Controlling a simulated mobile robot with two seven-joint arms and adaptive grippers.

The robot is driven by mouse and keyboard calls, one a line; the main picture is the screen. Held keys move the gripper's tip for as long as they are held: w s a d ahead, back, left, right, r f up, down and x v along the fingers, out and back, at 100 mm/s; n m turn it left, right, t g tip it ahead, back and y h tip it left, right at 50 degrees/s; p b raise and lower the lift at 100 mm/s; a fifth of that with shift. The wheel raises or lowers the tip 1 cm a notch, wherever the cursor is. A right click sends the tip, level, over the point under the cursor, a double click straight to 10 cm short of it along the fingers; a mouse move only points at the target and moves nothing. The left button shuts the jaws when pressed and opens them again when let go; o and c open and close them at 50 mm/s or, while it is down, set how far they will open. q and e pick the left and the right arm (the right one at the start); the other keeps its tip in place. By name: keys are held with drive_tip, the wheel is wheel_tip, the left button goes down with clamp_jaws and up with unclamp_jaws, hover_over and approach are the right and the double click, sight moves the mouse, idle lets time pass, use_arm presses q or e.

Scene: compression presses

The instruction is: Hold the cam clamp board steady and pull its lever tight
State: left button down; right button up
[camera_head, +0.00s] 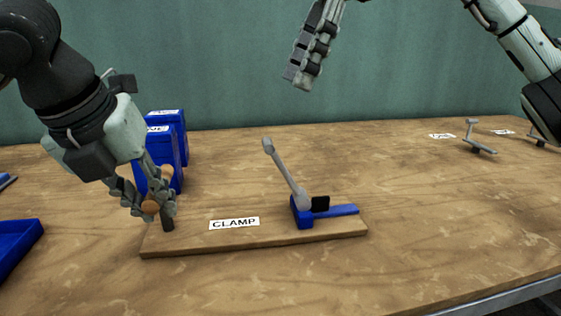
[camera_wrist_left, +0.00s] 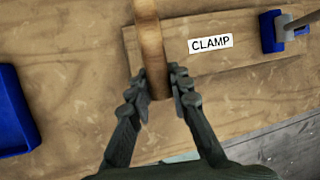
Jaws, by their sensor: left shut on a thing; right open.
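The cam clamp board (camera_head: 270,238) lies flat on the table and carries a white CLAMP label (camera_head: 234,223). A blue clamp (camera_head: 304,214) with a grey lever (camera_head: 284,172) sits at its right part. The lever stands up, tilted to the left. My left gripper (camera_head: 158,207) is shut on the wooden handle (camera_wrist_left: 152,50) at the board's left end; the handle also shows between the fingers in the head view. My right gripper (camera_head: 301,78) is in the air above and behind the lever, apart from it. It is open and empty; its fingers overlap in this view.
Blue boxes (camera_head: 168,140) stand behind the left gripper. A blue tray (camera_head: 16,246) lies at the left edge. Grey lever-like fixtures (camera_head: 478,138) and white labels (camera_head: 441,136) are at the back right. The table right of the board is clear.

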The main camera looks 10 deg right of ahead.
sight(271, 141)
drive_tip(key=x, duration=1.1)
drive_tip(key=shift+a+f, duration=0.1)
drive_tip(key=shift+f, duration=0.3)
drive_tip(key=shift+c, duration=0.2)
clamp_jaws()
